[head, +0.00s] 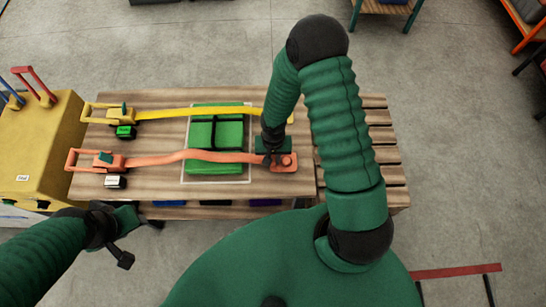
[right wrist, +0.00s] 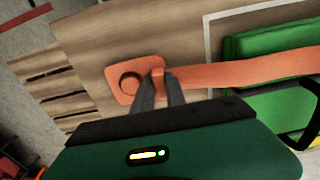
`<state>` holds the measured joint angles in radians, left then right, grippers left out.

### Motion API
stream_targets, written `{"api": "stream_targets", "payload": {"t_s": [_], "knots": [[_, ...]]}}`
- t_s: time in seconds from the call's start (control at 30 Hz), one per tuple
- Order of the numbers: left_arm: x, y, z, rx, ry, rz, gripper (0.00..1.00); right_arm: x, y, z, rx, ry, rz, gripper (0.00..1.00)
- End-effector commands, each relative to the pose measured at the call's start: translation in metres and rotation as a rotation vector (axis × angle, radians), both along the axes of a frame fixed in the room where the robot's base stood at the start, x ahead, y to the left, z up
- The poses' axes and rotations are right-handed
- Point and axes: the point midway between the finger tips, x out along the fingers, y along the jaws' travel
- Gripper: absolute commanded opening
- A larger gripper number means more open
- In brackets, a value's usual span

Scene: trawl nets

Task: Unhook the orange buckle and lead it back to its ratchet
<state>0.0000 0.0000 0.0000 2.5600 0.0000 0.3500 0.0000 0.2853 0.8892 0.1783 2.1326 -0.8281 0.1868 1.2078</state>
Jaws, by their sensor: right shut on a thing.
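The orange buckle (right wrist: 158,78) is at the right end of the orange strap (head: 200,155), at the orange anchor plate (head: 285,163) on the table. My right gripper (head: 270,155) is shut on the buckle. In the right wrist view, its two dark fingers (right wrist: 160,90) close on the buckle beside the plate's round peg (right wrist: 131,82); I cannot tell whether the buckle is still hooked. The strap runs left across the green pack to the orange ratchet (head: 103,160) at the table's left. My left gripper (head: 125,240) is before the table's front edge, its fingers apart and empty.
A yellow strap (head: 180,112) runs parallel behind, from a yellow ratchet (head: 122,115). The green pack (head: 215,168) lies in a white outline between the ratchets and the anchors. A yellow box (head: 45,150) with coloured handles stands at the left. Slats (head: 375,150) extend at the right.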

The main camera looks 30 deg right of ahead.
Motion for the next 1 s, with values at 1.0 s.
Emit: {"api": "stream_targets", "payload": {"t_s": [1.0], "knots": [[0.000, 0.000, 0.044, 0.000, 0.000, 0.000, 0.42, 0.000, 0.000, 0.050, -0.001, -0.001, 0.000, 0.00]]}}
